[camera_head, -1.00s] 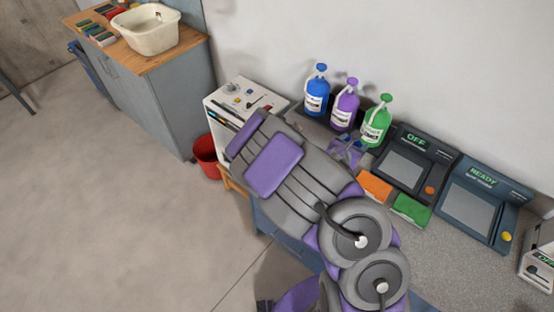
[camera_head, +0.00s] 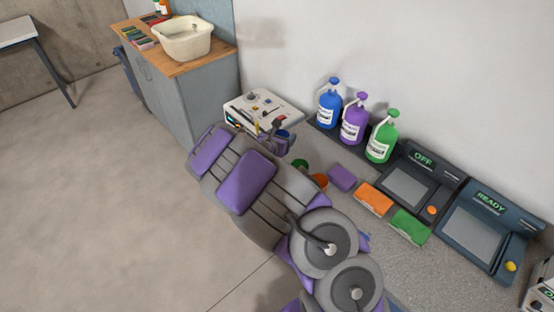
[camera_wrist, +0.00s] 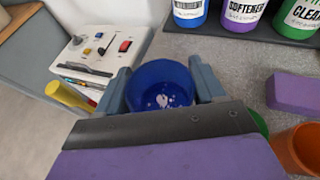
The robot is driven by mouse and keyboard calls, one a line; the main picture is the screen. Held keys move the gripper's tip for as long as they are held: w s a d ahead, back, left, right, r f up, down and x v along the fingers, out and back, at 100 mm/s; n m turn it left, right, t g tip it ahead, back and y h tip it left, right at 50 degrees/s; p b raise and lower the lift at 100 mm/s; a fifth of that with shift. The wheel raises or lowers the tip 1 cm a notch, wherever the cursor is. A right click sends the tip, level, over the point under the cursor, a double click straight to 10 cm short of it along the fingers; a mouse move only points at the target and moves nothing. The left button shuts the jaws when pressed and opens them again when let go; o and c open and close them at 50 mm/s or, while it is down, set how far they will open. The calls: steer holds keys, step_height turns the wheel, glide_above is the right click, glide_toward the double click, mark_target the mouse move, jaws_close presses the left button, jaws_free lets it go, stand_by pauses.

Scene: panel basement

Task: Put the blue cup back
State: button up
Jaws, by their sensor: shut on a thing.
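The blue cup (camera_wrist: 160,88) sits between the two fingers of my gripper (camera_wrist: 163,82) in the wrist view. I look down into its open top, and small pale flecks show inside at the bottom. In the head view the blue cup (camera_head: 283,134) shows small at the end of my arm, beside the white tool unit (camera_head: 262,108). My gripper (camera_head: 279,141) is shut on it. The cup's lower part is hidden, so I cannot tell whether it touches the counter. A green cup (camera_head: 301,165) and an orange cup (camera_head: 320,181) stand nearby, partly hidden by my arm.
Blue (camera_head: 329,105), purple (camera_head: 353,122) and green (camera_head: 382,139) bottles stand along the wall. Purple (camera_head: 342,177), orange (camera_head: 374,198) and green (camera_head: 409,227) sponges lie before them. A cream basin (camera_head: 184,40) sits on the wooden counter (camera_head: 208,61).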

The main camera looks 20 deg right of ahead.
steer(key=f, duration=0.4)
steer(key=shift+d+f+b, duration=0.1)
steer(key=shift+d+b, duration=0.2)
steer(key=shift+b, duration=0.05)
step_height(320, 180, down, 4)
steer(key=shift+a+r+b, duration=0.1)
steer(key=shift+r+b, duration=0.1)
steer(key=shift+b, duration=0.2)
steer(key=shift+r, duration=0.1)
steer(key=o, duration=0.9)
